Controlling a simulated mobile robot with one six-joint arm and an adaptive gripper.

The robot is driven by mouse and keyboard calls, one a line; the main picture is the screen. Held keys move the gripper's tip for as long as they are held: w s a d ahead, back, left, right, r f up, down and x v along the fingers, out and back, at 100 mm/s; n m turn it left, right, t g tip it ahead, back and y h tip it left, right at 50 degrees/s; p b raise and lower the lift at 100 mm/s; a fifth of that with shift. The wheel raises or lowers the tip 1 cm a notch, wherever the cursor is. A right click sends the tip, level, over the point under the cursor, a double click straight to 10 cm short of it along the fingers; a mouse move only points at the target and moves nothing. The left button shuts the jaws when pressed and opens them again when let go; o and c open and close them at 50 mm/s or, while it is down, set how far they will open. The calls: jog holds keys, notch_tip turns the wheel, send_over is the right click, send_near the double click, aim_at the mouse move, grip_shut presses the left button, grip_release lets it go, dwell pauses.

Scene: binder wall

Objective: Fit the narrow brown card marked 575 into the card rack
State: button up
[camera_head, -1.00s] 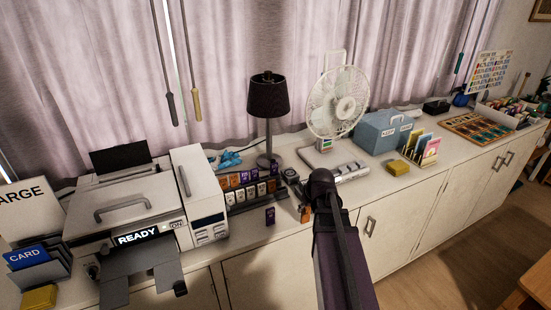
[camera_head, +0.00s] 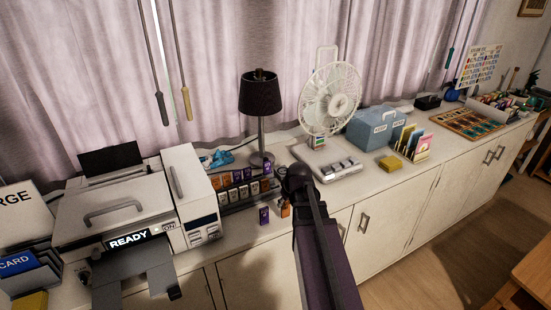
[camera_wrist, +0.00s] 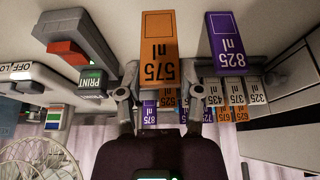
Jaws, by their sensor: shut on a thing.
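The narrow orange-brown card marked 575 (camera_wrist: 159,45) is held between the two fingers of my gripper (camera_wrist: 158,92) in the wrist view, which looks upside down. In the head view the card (camera_head: 285,209) shows just below my dark wrist, at the counter's front; whether it touches the counter I cannot tell. My fingertips are hidden there. The card rack (camera_head: 248,197) stands behind and left of it, holding rows of purple, orange and white-labelled cards. In the wrist view its cards (camera_wrist: 235,92) show beyond my fingers.
A purple card marked 825 (camera_wrist: 231,42) stands apart beside the held card; it also shows in the head view (camera_head: 264,215). The printer (camera_head: 130,205) is left of the rack, the lamp (camera_head: 260,95) behind it. A grey-white device (camera_head: 325,165) and a fan (camera_head: 330,98) are to the right.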

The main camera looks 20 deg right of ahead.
jog(key=w+d+r+p, duration=0.1)
jog(key=w+r+p, duration=0.3)
jog(key=w, duration=0.3)
jog(key=w+d+r+p, duration=0.2)
jog(key=w+r+p, duration=0.1)
jog(key=w, duration=0.5)
jog(key=shift+w+r+p, duration=0.2)
jog(key=shift+r+p, duration=0.15)
jog(key=shift+r, duration=0.15)
jog(key=shift+f, duration=0.15)
jog(key=shift+f+b, duration=2.7)
jog(key=shift+b, duration=0.2)
jog(key=shift+f+b, duration=1.75)
jog(key=shift+f, duration=0.05)
jog(key=o, duration=1)
jog(key=shift+c, duration=0.2)
jog(key=shift+r, duration=0.1)
